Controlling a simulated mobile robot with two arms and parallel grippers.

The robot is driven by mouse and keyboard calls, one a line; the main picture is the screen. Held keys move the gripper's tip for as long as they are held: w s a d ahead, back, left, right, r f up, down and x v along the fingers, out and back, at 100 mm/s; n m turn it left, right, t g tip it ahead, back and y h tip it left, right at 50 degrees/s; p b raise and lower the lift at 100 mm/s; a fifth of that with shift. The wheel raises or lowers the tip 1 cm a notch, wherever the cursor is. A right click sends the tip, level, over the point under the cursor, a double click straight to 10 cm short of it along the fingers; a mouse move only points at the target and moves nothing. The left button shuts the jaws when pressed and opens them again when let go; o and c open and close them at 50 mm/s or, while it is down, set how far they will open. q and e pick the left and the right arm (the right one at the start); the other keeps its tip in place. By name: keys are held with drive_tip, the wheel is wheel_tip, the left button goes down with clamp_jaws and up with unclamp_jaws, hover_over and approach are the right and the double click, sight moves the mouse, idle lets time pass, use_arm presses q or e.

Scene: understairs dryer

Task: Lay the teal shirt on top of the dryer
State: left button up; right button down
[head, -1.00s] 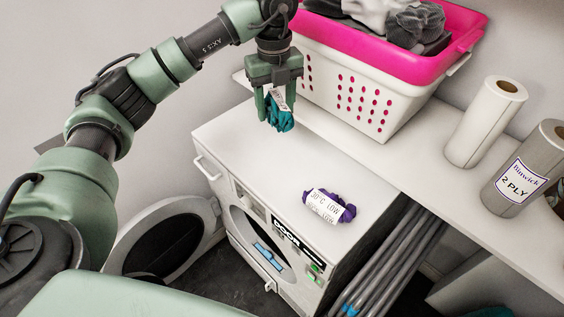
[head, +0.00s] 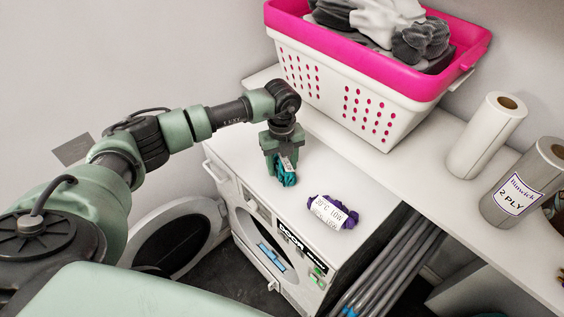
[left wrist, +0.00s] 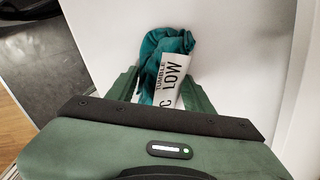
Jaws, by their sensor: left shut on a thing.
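The teal shirt (head: 287,178) is a small crumpled bundle with a white care label. My left gripper (head: 283,165) is shut on it, pointing down at the white top of the dryer (head: 262,190). In the left wrist view the shirt (left wrist: 165,50) sits between the fingers (left wrist: 160,85), its label reading "TUMBLE LOW". The shirt is at or just above the dryer top; I cannot tell whether it touches. A purple bundled garment (head: 332,211) with a label lies on the dryer top, to the right of the shirt. My right gripper is not in view.
The dryer's round door (head: 172,245) hangs open at the left. A pink-rimmed white laundry basket (head: 345,100) with grey and white clothes stands on the shelf behind. Two paper rolls (head: 487,135) stand at right. Grey poles (head: 392,268) lean beside the dryer.

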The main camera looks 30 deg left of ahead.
sight(281, 158)
use_arm(q)
drive_tip(key=shift+f, duration=0.2)
drive_tip(key=o, duration=1.5)
drive_tip(key=shift+c, duration=0.2)
drive_tip(key=shift+r, duration=0.5)
wheel_tip(281, 158, up, 11)
drive_tip(key=b, duration=0.3)
drive_tip(key=shift+a+r, duration=0.1)
drive_tip(key=shift+r, duration=0.1)
